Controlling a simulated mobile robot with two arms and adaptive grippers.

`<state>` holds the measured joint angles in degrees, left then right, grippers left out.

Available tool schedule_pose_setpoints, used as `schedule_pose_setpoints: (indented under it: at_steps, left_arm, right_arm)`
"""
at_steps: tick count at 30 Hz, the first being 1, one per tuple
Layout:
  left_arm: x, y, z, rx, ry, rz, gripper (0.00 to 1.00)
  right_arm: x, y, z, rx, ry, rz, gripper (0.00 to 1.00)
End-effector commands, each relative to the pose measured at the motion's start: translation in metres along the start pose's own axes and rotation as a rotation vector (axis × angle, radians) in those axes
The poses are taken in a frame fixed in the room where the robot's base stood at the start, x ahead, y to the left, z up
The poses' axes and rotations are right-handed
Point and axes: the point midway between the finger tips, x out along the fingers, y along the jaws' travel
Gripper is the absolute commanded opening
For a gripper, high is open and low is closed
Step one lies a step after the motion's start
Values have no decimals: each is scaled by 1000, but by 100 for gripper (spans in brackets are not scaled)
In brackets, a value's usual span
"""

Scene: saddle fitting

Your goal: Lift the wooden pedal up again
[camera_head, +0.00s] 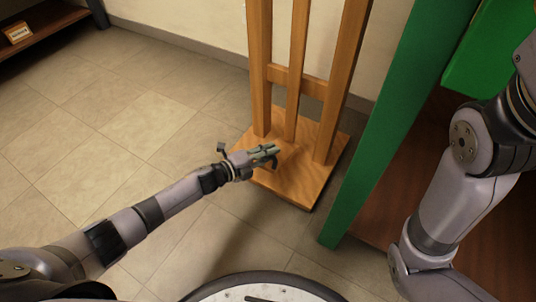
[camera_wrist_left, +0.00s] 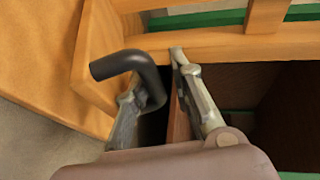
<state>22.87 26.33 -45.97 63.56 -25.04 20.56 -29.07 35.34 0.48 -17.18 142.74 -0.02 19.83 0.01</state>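A wooden stand has slanting posts (camera_head: 297,70) on a flat wooden base (camera_head: 290,185). I cannot tell for sure which part is the wooden pedal. My left gripper (camera_head: 274,153) appears over the left part of the base in the head view. In the left wrist view my left gripper (camera_wrist_left: 152,75) has its fingers apart, with no wood clearly between them. A black bent rod (camera_wrist_left: 125,62) is beside the left finger, in front of a wooden post (camera_wrist_left: 95,45); contact is unclear. A wooden crossbar (camera_wrist_left: 225,45) lies beyond the fingertips. My right gripper is out of view.
A green panel (camera_head: 385,130) stands close on the right of the stand, with a dark brown surface (camera_head: 400,180) behind it. A wall is behind the stand. The tiled floor (camera_head: 110,130) on the left is clear. A low shelf (camera_head: 45,30) stands at the far left.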

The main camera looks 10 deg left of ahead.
Motion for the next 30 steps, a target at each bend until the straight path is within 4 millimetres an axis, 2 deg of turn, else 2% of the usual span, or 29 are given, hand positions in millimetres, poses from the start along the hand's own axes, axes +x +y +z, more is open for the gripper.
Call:
schedule_pose_setpoints:
  at_steps: [5, 8, 11, 21, 25, 30]
  left_arm:
    - [-2, 2, -1, -1, 1, 2, 21]
    - [-10, 2, 0, -1, 0, 3, 21]
    - [-25, 3, 0, -1, -1, 4, 21]
    - [-95, 2, -1, -1, 1, 4, 21]
    - [-111, 2, 0, -2, 1, 2, 21]
    - [-120, 0, -1, -1, 2, 0, 21]
  right_arm:
    - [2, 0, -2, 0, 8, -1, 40]
    - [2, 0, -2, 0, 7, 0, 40]
    - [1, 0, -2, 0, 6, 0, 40]
    - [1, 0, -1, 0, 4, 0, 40]
    - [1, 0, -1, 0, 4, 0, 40]
    - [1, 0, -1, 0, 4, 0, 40]
